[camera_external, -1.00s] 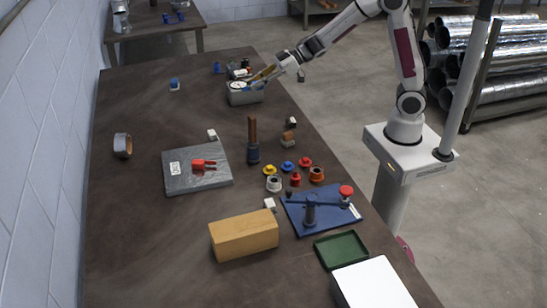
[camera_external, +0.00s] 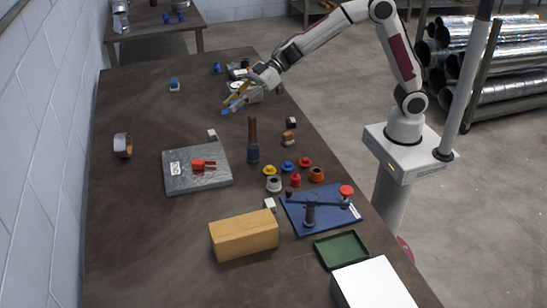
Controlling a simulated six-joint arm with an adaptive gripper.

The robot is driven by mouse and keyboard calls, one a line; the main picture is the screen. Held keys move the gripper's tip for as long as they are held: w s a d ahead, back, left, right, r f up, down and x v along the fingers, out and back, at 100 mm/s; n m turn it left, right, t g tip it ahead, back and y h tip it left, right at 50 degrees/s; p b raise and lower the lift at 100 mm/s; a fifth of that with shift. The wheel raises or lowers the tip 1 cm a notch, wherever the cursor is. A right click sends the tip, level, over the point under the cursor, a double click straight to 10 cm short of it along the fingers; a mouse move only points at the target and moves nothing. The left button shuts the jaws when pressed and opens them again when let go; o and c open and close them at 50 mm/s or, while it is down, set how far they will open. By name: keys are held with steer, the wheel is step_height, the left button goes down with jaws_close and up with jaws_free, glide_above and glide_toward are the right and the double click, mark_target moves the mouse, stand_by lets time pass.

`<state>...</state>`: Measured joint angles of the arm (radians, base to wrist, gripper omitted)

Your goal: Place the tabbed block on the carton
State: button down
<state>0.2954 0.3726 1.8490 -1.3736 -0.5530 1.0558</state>
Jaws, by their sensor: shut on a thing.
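My gripper (camera_external: 233,104) is at the far part of the bench, in front of the grey box, pointing down and left. It is shut on a small blue piece (camera_external: 226,110), which appears to be the tabbed block. The piece is too small here to show its tab, and the fingers partly hide it. It looks held above the bench, apart from other things. The carton appears to be the tan box (camera_external: 244,236) at the near middle of the bench, well away from my gripper. Its top is bare.
A grey open box (camera_external: 250,96) stands behind my gripper. A dark post with a brown handle (camera_external: 253,145), a grey plate with a red clamp (camera_external: 180,178), several small coloured parts and a blue fixture (camera_external: 318,221) lie between gripper and carton. The bench's left side is mostly clear.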

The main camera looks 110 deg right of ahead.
steer(key=w+a+n+g+y, duration=0.1)
steer(key=w+a+n+y, duration=0.15)
steer(key=a, duration=0.75)
steer(key=w+a+n+g+y, duration=0.1)
steer(key=w+a, duration=0.3)
steer(key=a, duration=0.6)
steer(key=n+g+y, duration=0.1)
steer(key=n+y, duration=0.1)
glide_above(246, 221)
step_height(246, 221, down, 2)
steer(key=shift+a+f, duration=0.1)
steer(key=shift+f, duration=1.7)
steer(key=shift+f, duration=3.15)
steer(key=shift+f, duration=1.85)
steer(key=shift+f, duration=0.15)
